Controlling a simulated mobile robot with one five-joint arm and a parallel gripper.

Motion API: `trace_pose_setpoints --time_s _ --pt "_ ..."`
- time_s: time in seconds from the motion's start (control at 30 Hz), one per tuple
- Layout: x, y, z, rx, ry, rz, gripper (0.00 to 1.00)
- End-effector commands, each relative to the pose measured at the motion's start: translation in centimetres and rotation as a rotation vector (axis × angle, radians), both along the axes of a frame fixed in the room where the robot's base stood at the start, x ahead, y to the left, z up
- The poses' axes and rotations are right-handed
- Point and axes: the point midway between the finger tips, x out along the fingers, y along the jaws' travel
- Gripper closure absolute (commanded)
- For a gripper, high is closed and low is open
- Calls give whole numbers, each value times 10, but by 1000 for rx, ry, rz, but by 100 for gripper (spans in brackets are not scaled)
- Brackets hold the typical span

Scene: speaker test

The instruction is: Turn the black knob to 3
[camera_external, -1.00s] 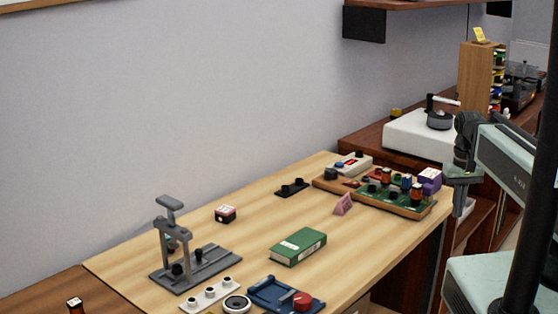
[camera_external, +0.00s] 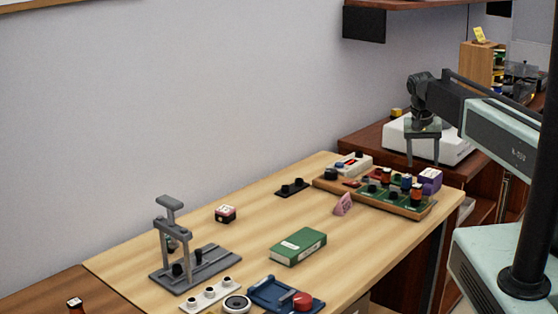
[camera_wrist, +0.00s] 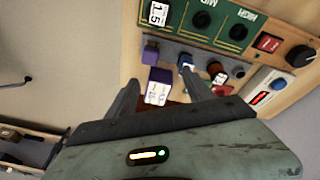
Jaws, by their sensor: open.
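Several black knobs show, and I cannot tell which one the task means. One large black knob (camera_external: 331,174) is at the left end of the wooden board (camera_external: 420,212); a large black knob (camera_wrist: 301,56) shows at right in the wrist view. My gripper (camera_external: 422,158) is open and empty, pointing down, above the board's right end and apart from every knob. In the wrist view its fingers (camera_wrist: 160,82) flank a purple-and-white box.
The purple box (camera_external: 430,178) stands at the board's right end. Red and blue capped parts crowd the board. A pink wedge (camera_external: 343,204) and a green box (camera_external: 298,246) lie to the left. Bare wood lies between the objects.

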Motion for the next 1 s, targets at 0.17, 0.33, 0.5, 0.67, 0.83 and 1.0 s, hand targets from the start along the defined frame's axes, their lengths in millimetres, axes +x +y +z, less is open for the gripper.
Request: trace_pose_setpoints --time_s 0.17,0.33,0.5,0.67,0.83,1.0 --pt "94 174 -14 34 -129 116 40" --pt "114 249 -13 60 -185 156 40" --pt "114 256 -13 64 -191 159 40" --pt "117 255 -25 64 -191 159 40" --pt "127 253 -52 64 -191 159 40" --pt "138 251 -80 65 -190 159 40"
